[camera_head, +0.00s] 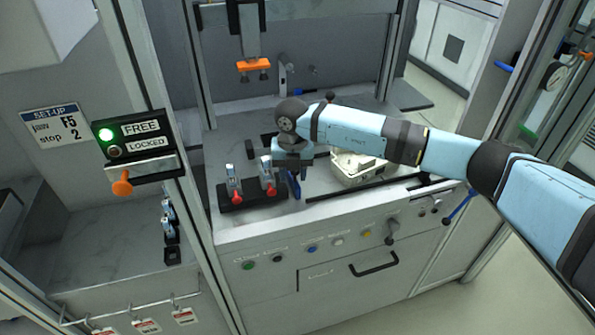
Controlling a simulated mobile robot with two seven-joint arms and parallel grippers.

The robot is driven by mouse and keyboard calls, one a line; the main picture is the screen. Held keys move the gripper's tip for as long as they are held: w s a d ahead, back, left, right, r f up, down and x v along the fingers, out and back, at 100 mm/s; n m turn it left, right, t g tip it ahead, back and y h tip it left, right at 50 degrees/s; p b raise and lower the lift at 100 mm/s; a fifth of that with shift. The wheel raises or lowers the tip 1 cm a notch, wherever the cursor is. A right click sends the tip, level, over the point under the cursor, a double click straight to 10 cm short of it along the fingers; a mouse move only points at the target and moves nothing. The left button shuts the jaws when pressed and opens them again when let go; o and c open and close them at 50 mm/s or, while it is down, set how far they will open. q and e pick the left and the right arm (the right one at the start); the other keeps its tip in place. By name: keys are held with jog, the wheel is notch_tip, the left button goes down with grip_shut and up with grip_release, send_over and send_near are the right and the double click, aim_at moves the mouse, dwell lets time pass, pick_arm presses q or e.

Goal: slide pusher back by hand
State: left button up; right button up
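My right arm reaches in from the right, and its gripper (291,172) points down over the front of the grey worktop (236,145). A narrow dark-blue part (294,186) shows right under the gripper. I cannot tell whether it is a fingertip or a handle, or whether the gripper holds it. No part can be surely picked out as the pusher; the gripper and forearm hide some of the worktop. My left gripper is not in view.
Left of the gripper, a black base (252,203) carries two red-tipped clamps. An orange-ended tool (254,65) hangs above. A FREE/LOCKED panel (137,145) has its green lamp lit by FREE.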

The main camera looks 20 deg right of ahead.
jog(key=shift+o, duration=0.5)
jog(key=shift+a, duration=0.15)
jog(key=shift+d+r, duration=0.2)
jog(key=shift+r, duration=0.1)
notch_tip(320, 180, up, 13)
jog(key=shift+a+r+b, duration=0.15)
jog(key=shift+b, duration=0.15)
